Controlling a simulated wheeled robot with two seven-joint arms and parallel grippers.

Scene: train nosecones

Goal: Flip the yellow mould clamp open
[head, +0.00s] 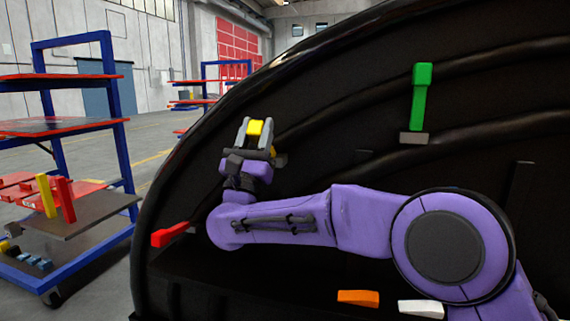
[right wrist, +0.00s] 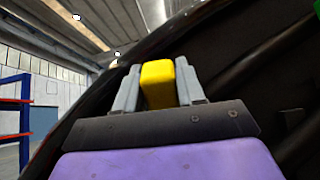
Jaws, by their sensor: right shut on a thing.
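The yellow mould clamp (head: 255,127) is at the left part of the large black curved mould (head: 330,110). My right gripper (head: 255,129) is shut on the yellow clamp, with a grey finger on each side of it. In the right wrist view the yellow clamp (right wrist: 158,84) stands up between the two grey fingers of my right gripper (right wrist: 158,88). The clamp's lower part and base are mostly hidden behind my gripper. My left gripper is not in view.
Other clamps on the mould are green (head: 421,90), red (head: 170,235), orange (head: 358,297) and white (head: 421,308). A blue-framed shelf cart (head: 62,160) with red-edged shelves stands at left. Open floor lies between cart and mould.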

